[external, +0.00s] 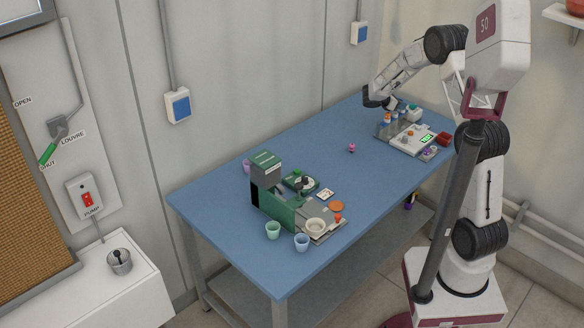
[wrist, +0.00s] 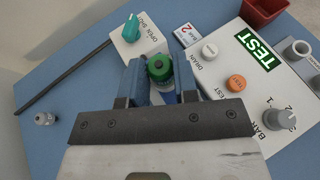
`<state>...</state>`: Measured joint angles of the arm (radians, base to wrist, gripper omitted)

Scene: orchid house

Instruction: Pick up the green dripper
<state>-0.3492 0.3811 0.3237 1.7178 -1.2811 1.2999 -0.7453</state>
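A small green-topped thing, which looks like the green dripper (wrist: 159,68), is between my fingertips in the wrist view. Something blue shows just below it, and its lower part is hidden. My gripper (wrist: 161,82) is open, with one finger on each side of the green top. I cannot tell whether either finger touches it. In the external view, my gripper (external: 376,100) is at the far end of the blue table, beside a grey rack (external: 384,131) of small coloured-top items. The green dripper cannot be made out there.
A white TEST panel (wrist: 222,62) with knobs and buttons lies close to the right of my gripper. A plate with a teal knob (wrist: 131,27) and a dark rod lies to the left. A red bin (wrist: 264,10) is beyond. A green machine (external: 278,212) with cups stands nearer.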

